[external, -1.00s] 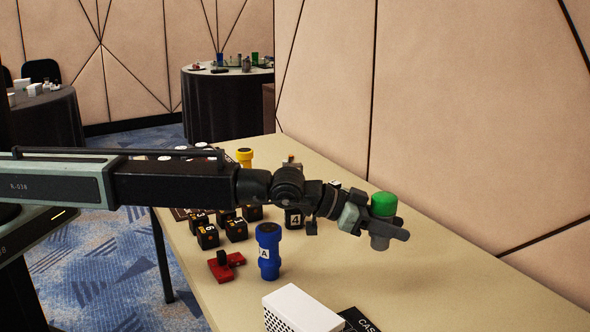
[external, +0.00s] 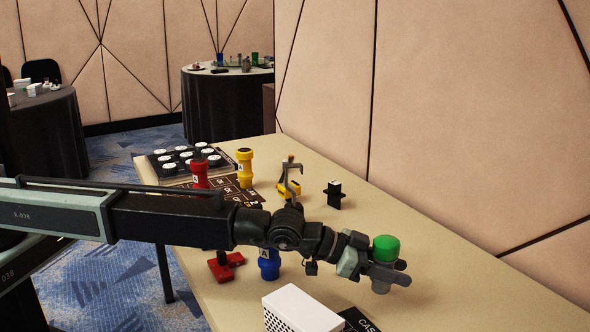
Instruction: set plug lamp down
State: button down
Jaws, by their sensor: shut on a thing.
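The plug lamp (external: 386,246) has a round green top and a grey lower part. My gripper (external: 384,270) is shut on it at the front right part of the table, to the right of the white perforated box. The lamp stands roughly upright in the jaws. The grey lower end shows just below the fingers. I cannot tell whether it touches the tabletop (external: 450,300).
A white box (external: 298,310) and a dark sign (external: 357,320) stand near the front edge. A blue cylinder (external: 269,265) and a red part (external: 226,266) are partly behind my arm. A small black stand (external: 335,194) is farther back. The right side is clear.

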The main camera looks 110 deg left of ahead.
notch_tip(320, 180, down, 4)
jog(key=b, duration=0.3)
jog(key=shift+r, duration=0.3)
jog(key=shift+f, duration=0.1)
jog(key=c, duration=1.3)
grip_release()
jog(key=shift+f, duration=0.1)
jog(key=o, duration=0.4)
jog(key=shift+r, duration=0.25)
jog(key=p+v, duration=0.5)
jog(key=v, duration=0.7)
